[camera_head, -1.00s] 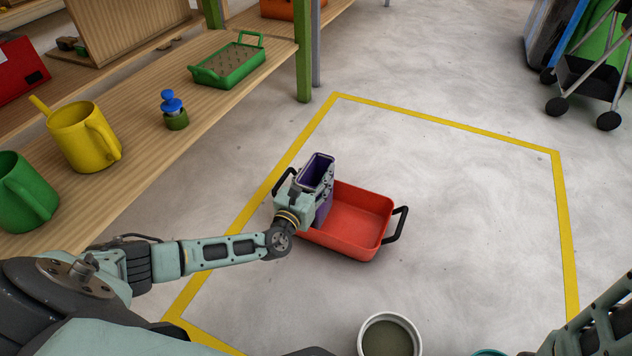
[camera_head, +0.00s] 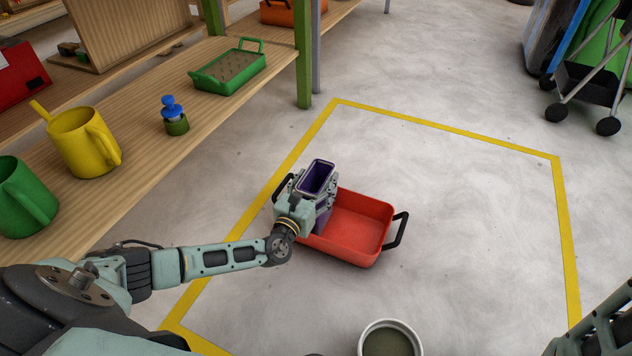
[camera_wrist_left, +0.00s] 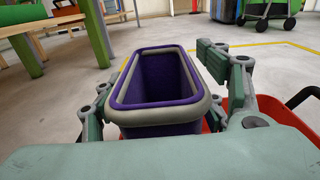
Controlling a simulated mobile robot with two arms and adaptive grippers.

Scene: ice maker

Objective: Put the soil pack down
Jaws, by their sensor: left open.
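The soil pack appears to be the purple, grey-rimmed, open-topped container (camera_head: 318,178). It stands upright at the left end of the red tray (camera_head: 352,228). In the left wrist view the purple container (camera_wrist_left: 160,88) sits between the spread fingers of my left gripper (camera_wrist_left: 165,85), with gaps at both sides of its rim. My left gripper (camera_head: 312,196) is open around it. The container's base is hidden by the gripper. A piece of my right arm shows at the lower right edge, but its gripper is out of view.
Yellow tape (camera_head: 450,132) marks a square on the floor around the tray. A wooden shelf (camera_head: 140,140) at the left holds a yellow watering can (camera_head: 82,140), a green can and a green tray (camera_head: 228,72). A round pot (camera_head: 388,340) stands near the front. Floor right of the tray is clear.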

